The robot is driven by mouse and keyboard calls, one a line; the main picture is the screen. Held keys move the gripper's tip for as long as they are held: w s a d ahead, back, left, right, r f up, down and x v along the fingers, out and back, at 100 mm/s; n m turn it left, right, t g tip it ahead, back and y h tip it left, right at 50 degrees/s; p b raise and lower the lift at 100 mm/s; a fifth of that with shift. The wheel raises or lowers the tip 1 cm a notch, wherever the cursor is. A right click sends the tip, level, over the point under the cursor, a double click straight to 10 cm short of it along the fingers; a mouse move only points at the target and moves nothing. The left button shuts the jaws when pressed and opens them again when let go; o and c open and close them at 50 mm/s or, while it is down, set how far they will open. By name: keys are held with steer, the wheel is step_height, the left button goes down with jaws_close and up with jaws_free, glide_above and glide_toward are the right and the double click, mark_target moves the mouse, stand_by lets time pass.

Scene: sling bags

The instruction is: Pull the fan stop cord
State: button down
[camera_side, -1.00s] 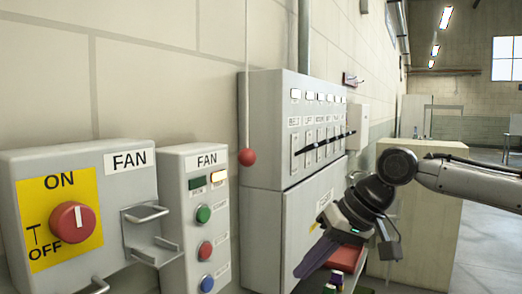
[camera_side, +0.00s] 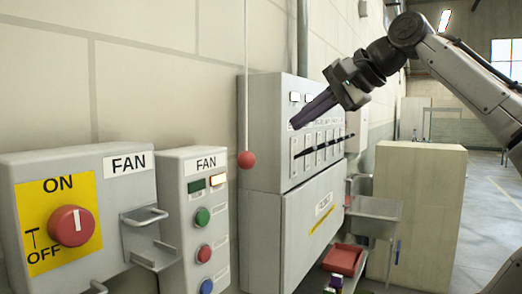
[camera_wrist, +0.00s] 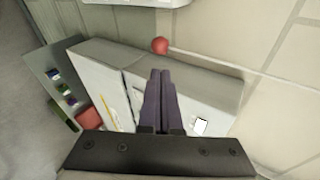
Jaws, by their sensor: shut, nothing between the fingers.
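The fan stop cord (camera_side: 246,80) hangs straight down in front of the wall, with a red ball (camera_side: 246,159) at its lower end. The ball (camera_wrist: 160,45) also shows in the wrist view, just beyond my fingertips, with the cord (camera_wrist: 215,66) running off to the right. My gripper (camera_side: 297,123) is shut and empty, in front of the grey switch cabinet. In the side view its dark fingers point down and left toward the ball, which is a gap away to their left and a little lower. Nothing touches the ball.
A FAN box with a red ON/OFF knob (camera_side: 71,226) and a FAN button panel (camera_side: 196,215) stand at left. The grey switch cabinet (camera_side: 262,130) is behind my fingers. A red bin (camera_side: 343,259) sits low at right, near a beige cabinet (camera_side: 424,210).

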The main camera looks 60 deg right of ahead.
mark_target(252, 156)
steer(key=x, duration=1.2)
steer(key=shift+w+f, duration=0.2)
